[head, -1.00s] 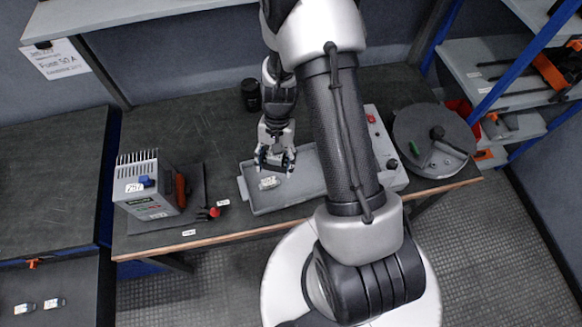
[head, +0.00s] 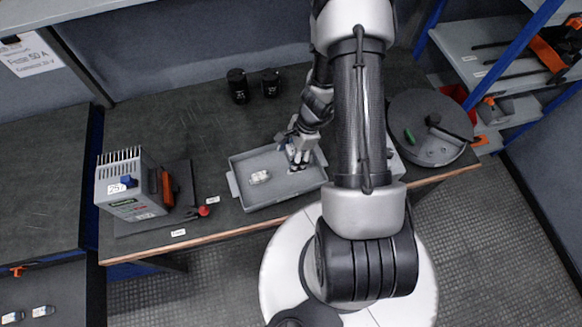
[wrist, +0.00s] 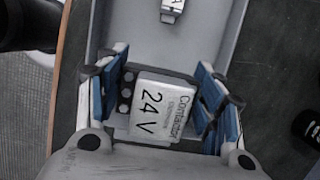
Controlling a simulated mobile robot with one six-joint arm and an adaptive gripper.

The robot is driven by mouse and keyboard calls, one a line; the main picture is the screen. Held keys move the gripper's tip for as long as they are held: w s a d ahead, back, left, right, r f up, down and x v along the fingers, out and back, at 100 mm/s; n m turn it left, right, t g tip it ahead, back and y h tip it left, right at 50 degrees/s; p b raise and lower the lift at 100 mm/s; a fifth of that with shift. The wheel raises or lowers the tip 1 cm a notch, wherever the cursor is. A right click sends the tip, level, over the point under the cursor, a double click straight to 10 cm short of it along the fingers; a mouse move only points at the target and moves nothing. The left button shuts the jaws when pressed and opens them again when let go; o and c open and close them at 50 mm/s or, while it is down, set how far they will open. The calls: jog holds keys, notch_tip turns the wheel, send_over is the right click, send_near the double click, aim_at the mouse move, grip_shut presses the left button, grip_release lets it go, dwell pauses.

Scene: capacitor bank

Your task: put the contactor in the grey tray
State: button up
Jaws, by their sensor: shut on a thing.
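The contactor (wrist: 157,105) is a small white block with dark ends, labelled "Contactor 24 V". In the wrist view it sits between the blue pads of my gripper (wrist: 160,104), which is shut on it. In the head view my gripper (head: 297,158) is over the right part of the grey tray (head: 275,191), pointing down. The contactor is mostly hidden by the fingers there. I cannot tell whether it touches the tray floor. The tray also shows beyond the contactor in the wrist view (wrist: 160,50).
A small white block (head: 259,177) lies in the tray's left part; it also shows in the wrist view (wrist: 172,10). A grey device (head: 131,187) stands left of the tray. Two black cylinders (head: 238,86) (head: 271,82) stand behind.

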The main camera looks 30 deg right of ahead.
jog(key=shift+f+b, duration=1.1)
jog(key=shift+f, duration=1.7)
jog(key=shift+f, duration=0.1)
jog(key=o, duration=1.3)
